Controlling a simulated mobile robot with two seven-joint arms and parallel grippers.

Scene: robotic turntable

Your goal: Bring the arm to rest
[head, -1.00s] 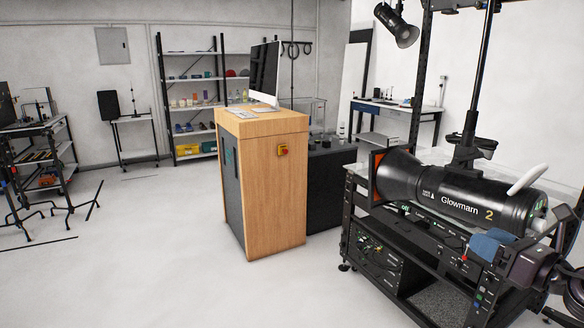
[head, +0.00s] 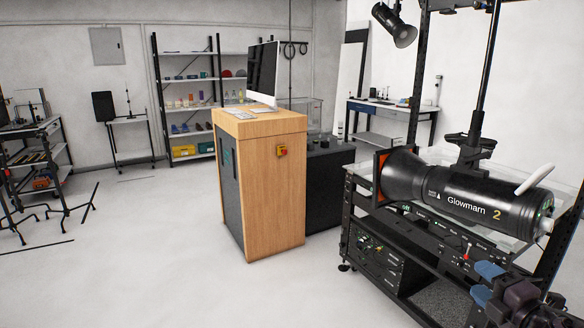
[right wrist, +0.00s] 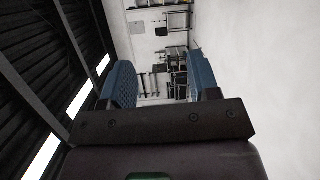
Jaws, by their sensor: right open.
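My right gripper (head: 484,283) is at the lower right of the head view, in front of the equipment rack. Its two blue finger pads stand apart with nothing between them. In the right wrist view my right gripper (right wrist: 161,82) also shows its pads spread wide and empty. That view looks sideways across the room. My left gripper is in neither view.
A black studio lamp (head: 455,198) lies over a black equipment rack (head: 388,262) close to the right gripper. A wooden cabinet (head: 273,190) with a monitor (head: 263,72) stands mid-room. Shelves (head: 187,78) line the back wall.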

